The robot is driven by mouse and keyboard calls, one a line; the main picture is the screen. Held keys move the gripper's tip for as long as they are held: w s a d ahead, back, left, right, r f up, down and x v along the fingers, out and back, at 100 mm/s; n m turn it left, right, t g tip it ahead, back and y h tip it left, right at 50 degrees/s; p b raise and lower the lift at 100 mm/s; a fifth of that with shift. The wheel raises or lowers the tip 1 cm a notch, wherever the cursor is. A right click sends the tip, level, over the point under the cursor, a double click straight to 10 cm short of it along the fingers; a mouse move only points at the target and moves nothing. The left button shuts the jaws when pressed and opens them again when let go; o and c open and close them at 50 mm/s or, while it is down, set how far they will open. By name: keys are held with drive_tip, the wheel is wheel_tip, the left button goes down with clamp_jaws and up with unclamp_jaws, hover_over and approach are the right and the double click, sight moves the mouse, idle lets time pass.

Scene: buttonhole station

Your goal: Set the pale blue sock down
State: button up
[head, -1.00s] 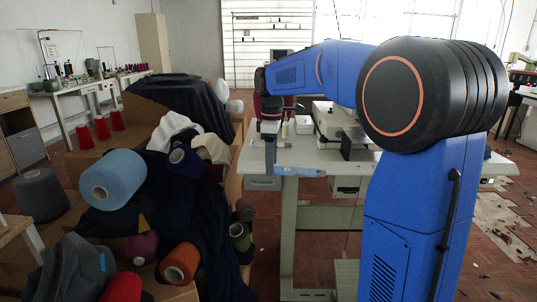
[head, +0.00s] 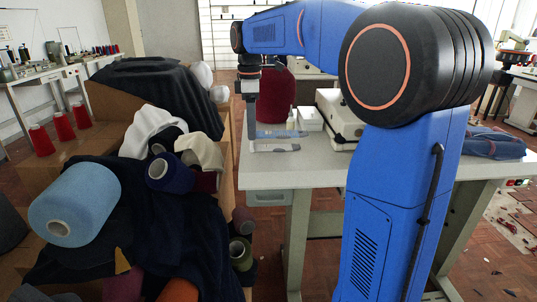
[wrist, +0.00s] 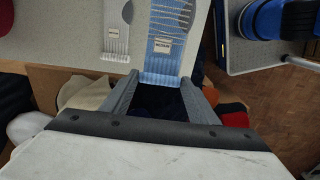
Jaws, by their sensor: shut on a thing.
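I cannot tell whether the sock touches the top. A second labelled sock (wrist: 117,30), pale grey in the wrist view, lies parallel beside it on the table.
A box heap of dark cloth and yarn cones, including a large blue cone (head: 75,203), stands left of the table. A red object (head: 279,92), a white box (head: 309,118) and a sewing machine (head: 340,117) are behind and right. Folded blue cloth (head: 494,143) lies far right.

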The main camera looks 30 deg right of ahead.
sight(252, 163)
drive_tip(key=shift+w+f, duration=0.2)
drive_tip(key=shift+w, duration=0.1)
drive_tip(key=shift+f, duration=4.8)
drive_tip(key=o, duration=1.1)
drive_tip(key=shift+f, duration=0.1)
